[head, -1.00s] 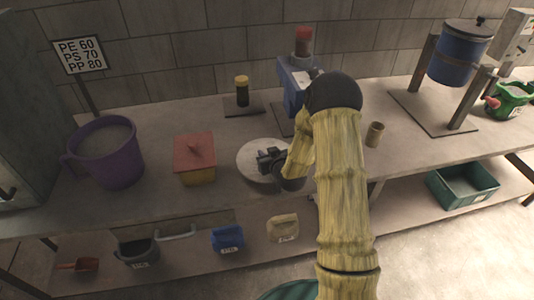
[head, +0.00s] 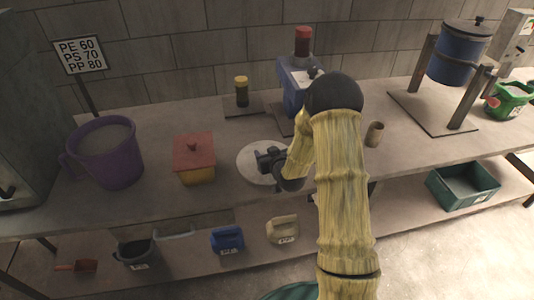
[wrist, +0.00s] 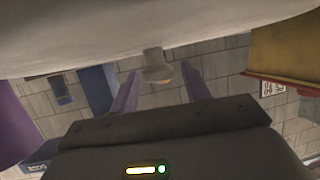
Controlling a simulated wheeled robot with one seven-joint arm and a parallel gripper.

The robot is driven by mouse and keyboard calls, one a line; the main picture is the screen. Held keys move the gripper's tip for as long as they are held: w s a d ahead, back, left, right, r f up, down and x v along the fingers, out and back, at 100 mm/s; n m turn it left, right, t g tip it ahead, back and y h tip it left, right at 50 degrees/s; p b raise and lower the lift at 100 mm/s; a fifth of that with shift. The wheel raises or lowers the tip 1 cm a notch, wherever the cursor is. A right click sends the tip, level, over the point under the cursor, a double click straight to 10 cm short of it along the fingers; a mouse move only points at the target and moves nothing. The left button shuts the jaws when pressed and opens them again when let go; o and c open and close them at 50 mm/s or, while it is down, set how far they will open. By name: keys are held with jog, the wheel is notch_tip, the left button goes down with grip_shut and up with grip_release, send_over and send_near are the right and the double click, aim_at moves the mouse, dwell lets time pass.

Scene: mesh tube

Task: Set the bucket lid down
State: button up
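The bucket lid (head: 248,168) is a pale grey round disc at bench height, right of the red-topped box in the head view. It fills the top of the wrist view as a broad pale surface (wrist: 120,35), which appears upside down. Its small knob (wrist: 155,65) stands out between my two fingers. My gripper (head: 266,160) is over the lid. In the wrist view the fingers (wrist: 160,80) look spread, with gaps beside the knob, so it is open. The lid's underside is hidden. The open purple bucket (head: 112,165) stands at the bench's left with grey contents.
The yellow box with red lid (head: 194,155) is close left of the lid. A blue machine (head: 292,85) stands behind, and a small tan cup (head: 375,134) to the right. A blue drum on a stand (head: 460,60) is farther right. The bench front is mostly clear.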

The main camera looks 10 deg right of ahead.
jog(key=shift+s+f, duration=0.35)
jog(key=shift+f, duration=0.45)
jog(key=shift+w+r+g+p, duration=0.1)
jog(key=shift+r+g+p, duration=0.2)
jog(key=shift+r+p, duration=0.35)
jog(key=b+v, duration=0.1)
jog(key=v, duration=1)
jog(key=shift+s+r, duration=0.15)
jog(key=shift+s, duration=0.1)
jog(key=shift+s+r+g+h, duration=0.15)
jog(key=shift+s+g+h, duration=0.15)
jog(key=shift+s+g, duration=0.3)
jog(key=s+r+m+g, duration=0.1)
jog(key=s+g, duration=0.3)
jog(key=s, duration=0.4)
jog(key=s+a+r+g+h, duration=0.1)
jog(key=s+r+g, duration=0.3)
jog(key=s, duration=0.5)
jog(key=shift+s+a+m+g+h, duration=0.3)
jog(key=shift+a+m+g, duration=0.1)
jog(key=shift+g, duration=0.2)
